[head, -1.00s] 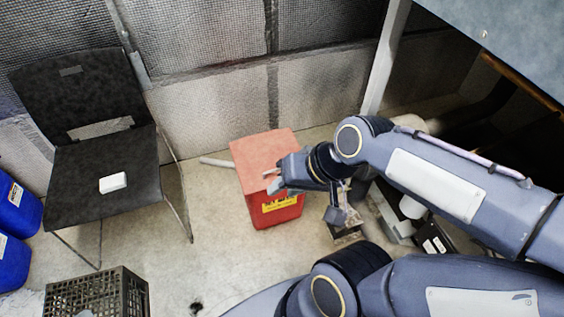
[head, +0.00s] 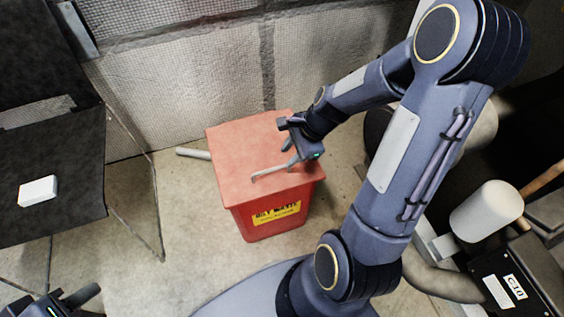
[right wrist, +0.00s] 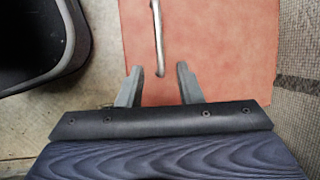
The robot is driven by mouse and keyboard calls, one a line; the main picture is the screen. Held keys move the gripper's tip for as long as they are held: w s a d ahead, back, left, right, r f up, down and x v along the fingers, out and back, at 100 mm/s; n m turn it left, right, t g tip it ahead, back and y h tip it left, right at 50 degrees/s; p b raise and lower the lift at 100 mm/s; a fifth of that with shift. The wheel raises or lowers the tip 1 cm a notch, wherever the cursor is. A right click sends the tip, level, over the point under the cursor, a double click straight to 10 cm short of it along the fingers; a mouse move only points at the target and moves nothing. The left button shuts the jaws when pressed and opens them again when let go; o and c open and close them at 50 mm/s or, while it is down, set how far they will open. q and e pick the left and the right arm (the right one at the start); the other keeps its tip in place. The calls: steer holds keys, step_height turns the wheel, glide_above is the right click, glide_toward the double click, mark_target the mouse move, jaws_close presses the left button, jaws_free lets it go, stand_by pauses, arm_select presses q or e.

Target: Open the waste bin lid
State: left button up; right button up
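The red waste bin (head: 268,222) stands on the floor in the middle of the head view, with a yellow label on its front. Its flat red lid (head: 240,150) looks closed. A thin metal handle (head: 270,172) runs along the lid; it also shows in the right wrist view (right wrist: 157,35). My right gripper (head: 289,152) is over the lid's right part. In the right wrist view its fingers (right wrist: 158,82) are spread, with the handle's near end between their tips and a gap on both sides. My left gripper (head: 75,300) shows only partly at the bottom left corner.
A mesh-covered wall (head: 180,90) is behind the bin. Pipes and a white cylinder (head: 487,210) are at right. The floor left of the bin is open.

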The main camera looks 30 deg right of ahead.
mark_target(281, 168)
steer(key=b+x, duration=0.2)
steer(key=x, duration=0.3)
steer(key=shift+a+f, duration=0.15)
steer(key=shift+f, duration=0.25)
jaws_close()
steer(key=shift+r, duration=0.1)
